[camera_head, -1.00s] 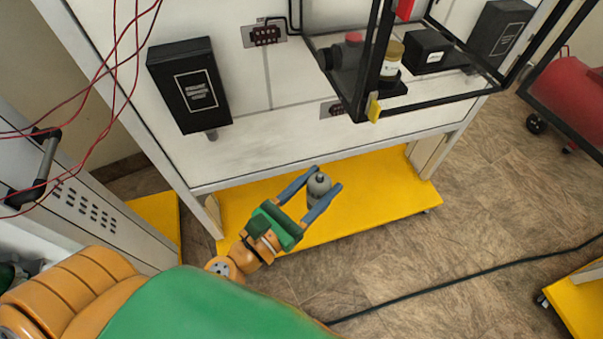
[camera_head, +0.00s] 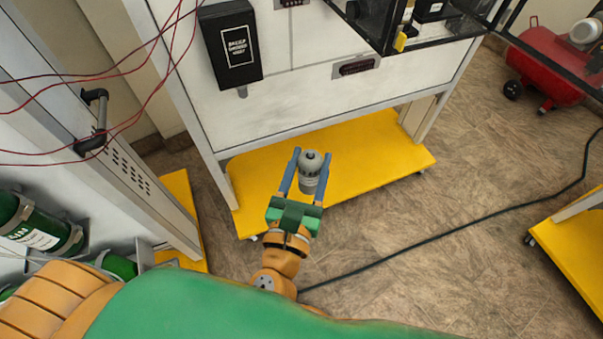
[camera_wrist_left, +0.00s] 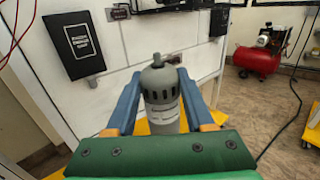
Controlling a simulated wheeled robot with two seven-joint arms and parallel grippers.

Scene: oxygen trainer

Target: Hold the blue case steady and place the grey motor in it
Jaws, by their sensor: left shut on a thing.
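The grey motor (camera_head: 310,172) is a small upright cylinder with a domed top and a pale label. My left gripper (camera_head: 309,185) is shut on it, with one blue finger on each side. In the left wrist view the motor (camera_wrist_left: 160,95) stands between the fingers, with dark slots near its top. The gripper and motor are in the air, in front of the white trainer panel and over its yellow base in the head view. My right gripper is not in view. I see no blue case in these frames.
The white trainer panel (camera_head: 275,95) carries a black box (camera_head: 232,50) and a black-framed clear enclosure (camera_head: 440,45). Its yellow base (camera_head: 385,150) is low down.

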